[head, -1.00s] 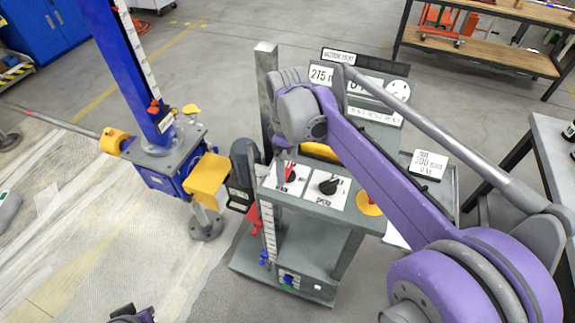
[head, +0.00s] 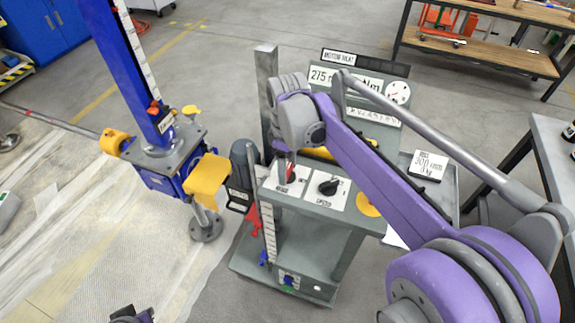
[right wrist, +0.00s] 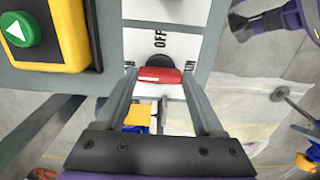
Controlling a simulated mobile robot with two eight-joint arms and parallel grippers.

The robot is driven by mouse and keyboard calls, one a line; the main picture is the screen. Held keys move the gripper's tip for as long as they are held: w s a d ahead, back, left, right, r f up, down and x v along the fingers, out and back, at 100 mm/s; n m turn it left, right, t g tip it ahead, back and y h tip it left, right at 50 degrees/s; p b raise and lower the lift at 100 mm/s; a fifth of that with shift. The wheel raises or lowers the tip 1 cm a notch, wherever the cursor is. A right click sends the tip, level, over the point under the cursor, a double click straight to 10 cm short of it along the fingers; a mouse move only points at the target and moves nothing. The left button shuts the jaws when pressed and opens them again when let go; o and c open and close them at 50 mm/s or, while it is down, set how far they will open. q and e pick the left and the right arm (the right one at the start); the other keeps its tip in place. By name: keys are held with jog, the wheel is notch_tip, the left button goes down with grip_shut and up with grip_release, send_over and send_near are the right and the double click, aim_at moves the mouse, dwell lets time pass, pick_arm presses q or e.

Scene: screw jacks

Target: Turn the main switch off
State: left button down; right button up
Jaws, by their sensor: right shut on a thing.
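The main switch is a red handle on a dark round base (right wrist: 160,75) on a white plate, with the word OFF printed beside it in the right wrist view. In the head view the switch's plate (head: 288,188) is on the left of the grey console top. My right gripper (right wrist: 160,77) is shut on the red handle, one finger at each end; in the head view it (head: 288,172) points down at the switch and partly hides it. A dark and purple part at the bottom edge of the head view appears to be my left gripper (head: 130,315); its jaws cannot be made out.
The black speed knob (head: 329,187) is right of the switch. A yellow box with a green button (right wrist: 18,30) is near my right gripper. A blue screw jack (head: 165,165) with yellow parts stands left of the console. A tilted display panel (head: 365,80) rises behind.

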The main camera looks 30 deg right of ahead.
jog(key=shift+m, duration=0.3)
jog(key=m, duration=0.3)
jog(key=shift+m, duration=0.3)
jog(key=m, duration=0.4)
jog(key=shift+m, duration=0.3)
jog(key=m, duration=0.4)
jog(key=shift+m, duration=2.5)
jog(key=o, duration=1.4)
jog(key=shift+r, duration=0.1)
